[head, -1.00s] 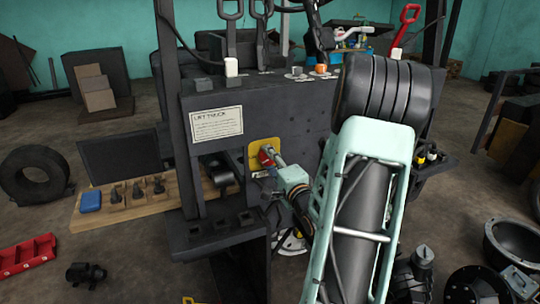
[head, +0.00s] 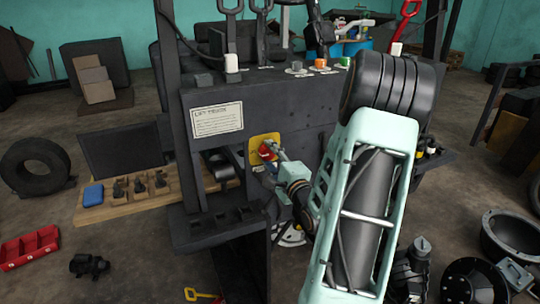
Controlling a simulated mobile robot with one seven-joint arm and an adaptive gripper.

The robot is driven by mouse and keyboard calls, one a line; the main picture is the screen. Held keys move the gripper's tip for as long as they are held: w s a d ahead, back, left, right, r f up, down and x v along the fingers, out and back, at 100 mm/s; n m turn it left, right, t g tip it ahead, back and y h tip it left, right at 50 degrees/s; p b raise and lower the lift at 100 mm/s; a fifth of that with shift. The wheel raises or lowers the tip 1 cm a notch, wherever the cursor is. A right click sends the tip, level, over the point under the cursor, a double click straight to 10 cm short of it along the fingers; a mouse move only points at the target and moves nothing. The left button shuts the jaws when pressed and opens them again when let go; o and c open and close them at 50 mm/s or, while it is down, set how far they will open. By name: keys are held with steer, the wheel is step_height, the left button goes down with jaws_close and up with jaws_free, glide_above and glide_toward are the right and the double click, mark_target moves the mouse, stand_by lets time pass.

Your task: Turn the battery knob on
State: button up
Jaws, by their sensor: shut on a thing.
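The battery knob (head: 266,153) is red and sits on a yellow plate (head: 257,141) on the forklift's dark front panel, right of a white label. My gripper (head: 274,150) is at the knob, reaching in from the lower right. Its fingers are shut on the knob. The fingers hide part of the knob, so its exact angle is hard to tell.
The dark forklift panel (head: 290,118) surrounds the knob, with levers and small knobs on its top. A wooden board (head: 122,206) with small parts and a blue box (head: 93,194) lies at left. A red tray (head: 30,247) is on the floor.

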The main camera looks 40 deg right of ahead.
steer(key=o, duration=1.2)
steer(key=shift+c, duration=0.2)
steer(key=shift+s, duration=0.1)
steer(key=v, duration=0.7)
steer(key=shift+s, duration=0.2)
